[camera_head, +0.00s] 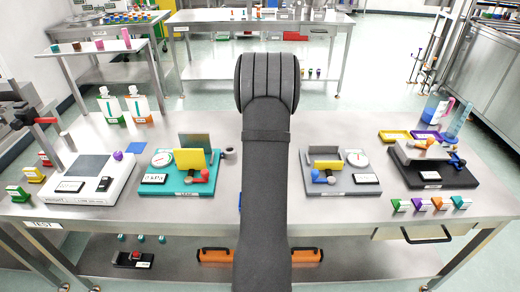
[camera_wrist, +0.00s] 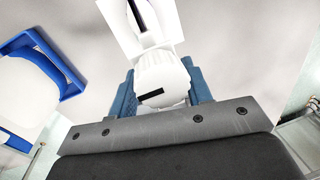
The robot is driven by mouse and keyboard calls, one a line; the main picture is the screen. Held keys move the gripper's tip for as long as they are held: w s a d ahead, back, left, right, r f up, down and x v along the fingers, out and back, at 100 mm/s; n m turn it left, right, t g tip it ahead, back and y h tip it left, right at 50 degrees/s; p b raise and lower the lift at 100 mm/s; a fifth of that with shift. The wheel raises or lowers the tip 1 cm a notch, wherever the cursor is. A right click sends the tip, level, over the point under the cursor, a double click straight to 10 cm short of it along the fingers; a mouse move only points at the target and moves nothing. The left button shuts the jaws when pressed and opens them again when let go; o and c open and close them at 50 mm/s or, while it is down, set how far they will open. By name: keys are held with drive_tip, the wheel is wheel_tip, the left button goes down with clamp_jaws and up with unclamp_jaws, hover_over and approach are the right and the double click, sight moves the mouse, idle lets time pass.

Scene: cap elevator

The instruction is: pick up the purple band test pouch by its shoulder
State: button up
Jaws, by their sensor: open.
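I cannot pick out the purple band test pouch with certainty. Two upright white pouches with green marks, a left one (camera_head: 110,106) and a right one (camera_head: 138,105), stand at the back left of the bench; I see no clear purple band on them. A small purple-and-white block (camera_head: 422,204) stands in the front right row. My gripper (camera_wrist: 162,70) shows in the wrist view with its blue-grey jaws apart. A white rounded object with a black slot (camera_wrist: 165,80) appears between or beyond the jaws; I cannot tell what it is. In the head view my gripper is not visible.
A white device (camera_head: 88,190), a teal fixture (camera_head: 160,182), a grey fixture (camera_head: 340,185) and a black fixture (camera_head: 435,176) occupy the bench (camera_head: 225,190). A raised shelf (camera_head: 88,47) stands back left. A blue-framed white object (camera_wrist: 45,75) shows at left.

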clamp_jaws()
idle(0.4)
